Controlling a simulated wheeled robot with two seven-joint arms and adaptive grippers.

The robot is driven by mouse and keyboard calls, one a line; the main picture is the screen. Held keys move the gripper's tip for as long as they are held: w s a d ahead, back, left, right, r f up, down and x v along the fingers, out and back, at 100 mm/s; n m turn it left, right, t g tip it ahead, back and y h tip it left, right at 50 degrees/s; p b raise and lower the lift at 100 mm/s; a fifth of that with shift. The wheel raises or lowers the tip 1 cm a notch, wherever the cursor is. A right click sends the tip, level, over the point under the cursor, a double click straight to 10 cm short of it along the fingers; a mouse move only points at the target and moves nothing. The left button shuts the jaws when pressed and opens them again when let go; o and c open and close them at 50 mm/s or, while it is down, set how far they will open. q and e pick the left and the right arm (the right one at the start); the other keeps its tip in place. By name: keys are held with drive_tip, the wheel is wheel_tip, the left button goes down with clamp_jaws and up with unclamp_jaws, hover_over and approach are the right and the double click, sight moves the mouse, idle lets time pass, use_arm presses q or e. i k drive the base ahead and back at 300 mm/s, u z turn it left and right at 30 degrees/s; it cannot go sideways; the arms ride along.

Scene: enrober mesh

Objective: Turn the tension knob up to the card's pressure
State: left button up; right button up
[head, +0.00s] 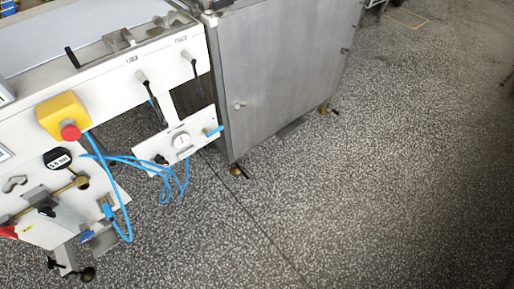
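A white panel (153,168) hangs low on the machine's front. A round white pressure gauge (181,141) is mounted on it; its needle is too small to read. A small dark knob (161,159) is left of the gauge and looks like the tension knob. A blue hose fitting (214,131) is at the panel's right end. Neither of my grippers is in view.
A yellow box with a red stop button (70,131) sits above the tag. Blue hoses (127,163) loop below the panel. Two dark-handled levers (143,78) stand above the gauge panel. A grey steel cabinet (280,75) stands to the right. The speckled floor (400,180) is clear.

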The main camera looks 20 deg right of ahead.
sight(159, 160)
drive_tip(key=u, duration=0.95)
drive_tip(key=i, duration=0.75)
